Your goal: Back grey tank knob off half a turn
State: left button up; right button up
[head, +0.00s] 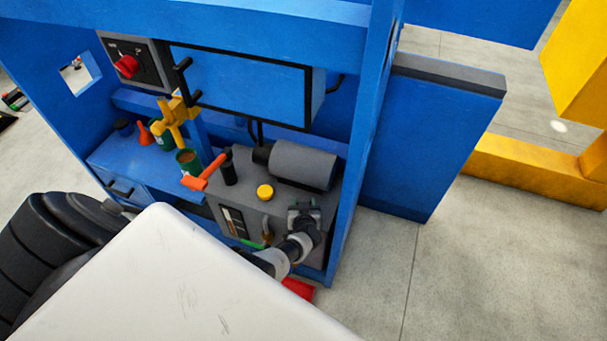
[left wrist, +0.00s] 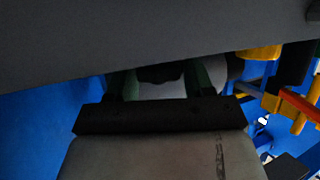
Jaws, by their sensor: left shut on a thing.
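The grey tank unit (head: 235,205) stands low in the blue panel, with a grey cylinder (head: 303,165) and a yellow round cap (head: 265,192) on top. My left gripper (head: 304,218) is at the unit's right front corner, its arm coming up from below. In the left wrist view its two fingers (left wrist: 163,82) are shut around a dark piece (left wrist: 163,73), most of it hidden. I cannot tell from its visible part which way the knob is turned. The yellow cap also shows in the wrist view (left wrist: 262,53), apart from the fingers. My right gripper is not in view.
A red knob (head: 126,67) is on the upper left box. A blue upright (head: 352,165) stands close on the right. Open floor (head: 480,250) lies beyond it.

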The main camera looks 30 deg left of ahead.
pick_arm(q)
jog(key=shift+n+y, duration=0.3)
jog(key=o, duration=0.8)
jog(key=shift+o, duration=0.2)
jog(key=p+v, duration=0.6)
jog(key=v, duration=0.4)
jog(key=shift+s+d+r, duration=0.2)
jog(key=shift+d+r, duration=0.1)
